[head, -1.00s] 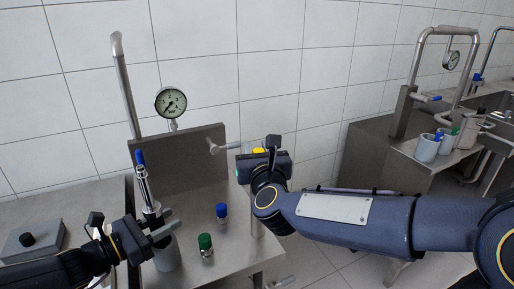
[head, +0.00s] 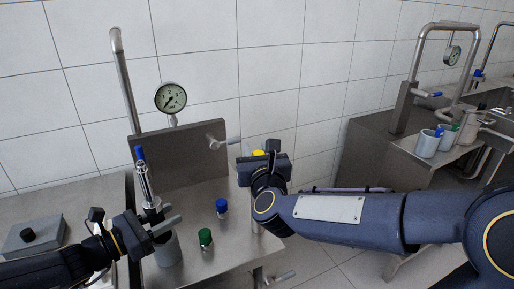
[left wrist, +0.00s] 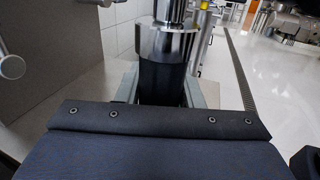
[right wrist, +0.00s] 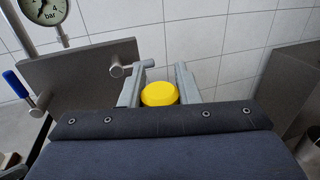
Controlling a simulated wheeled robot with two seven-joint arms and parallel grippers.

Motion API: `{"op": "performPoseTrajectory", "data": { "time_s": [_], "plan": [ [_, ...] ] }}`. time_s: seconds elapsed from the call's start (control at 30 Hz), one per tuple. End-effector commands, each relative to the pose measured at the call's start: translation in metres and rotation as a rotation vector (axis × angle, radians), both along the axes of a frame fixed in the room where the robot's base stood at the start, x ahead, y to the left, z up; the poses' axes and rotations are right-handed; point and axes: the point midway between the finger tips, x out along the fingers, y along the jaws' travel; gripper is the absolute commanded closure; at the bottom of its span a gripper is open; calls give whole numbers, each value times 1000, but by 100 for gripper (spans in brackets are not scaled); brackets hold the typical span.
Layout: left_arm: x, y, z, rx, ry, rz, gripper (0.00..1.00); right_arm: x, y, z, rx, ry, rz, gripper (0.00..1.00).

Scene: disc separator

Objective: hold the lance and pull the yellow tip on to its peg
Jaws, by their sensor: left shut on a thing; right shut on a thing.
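The silver lance (head: 144,185) stands nearly upright at the left of the steel bench. My left gripper (head: 165,228) is shut on it; the left wrist view shows its dark grip (left wrist: 162,82) between the fingers below a metal collar. The yellow tip (head: 258,154) is at the right, past the steel panel's edge. My right gripper (head: 264,166) is shut on it, and the right wrist view shows the round yellow tip (right wrist: 160,93) between the fingers. A horizontal peg (head: 230,141) sticks out from the panel, left of the tip and apart from it in the head view.
A blue-capped piece (head: 221,206) and a green-capped piece (head: 205,238) stand on the bench. A grey cup (head: 168,252) is below my left gripper. A pressure gauge (head: 171,97) tops the steel panel (head: 180,160). A grey box (head: 30,238) lies far left.

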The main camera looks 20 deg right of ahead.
Motion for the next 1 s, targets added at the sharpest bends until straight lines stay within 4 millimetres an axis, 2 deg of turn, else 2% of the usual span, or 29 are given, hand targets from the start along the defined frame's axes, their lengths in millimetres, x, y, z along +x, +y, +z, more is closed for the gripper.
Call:
{"op": "performPoseTrajectory", "data": {
  "time_s": [0.03, 0.4, 0.73, 0.77, 0.93, 1.0],
  "plan": [
    [-1, 0, -7, 10, 11, 1, 100, 0, 0, 0, -1, -4, 0, 100],
    [-1, 1, -7, 10, 11, 1, 100, 0, 0, -1, -1, -5, 0, 100],
    [-1, 1, -6, 10, 9, 1, 100, 0, -1, -16, -2, -4, -3, 100],
    [0, 1, -6, 11, 10, 1, 100, 0, -1, -16, -1, -5, -3, 68],
    [0, 1, -6, 10, 9, 1, 100, 0, -1, -16, -1, -5, -3, 46],
    [0, 1, -6, 10, 9, 1, 100, 0, 0, -16, -1, -5, -2, 46]
  ]
}}
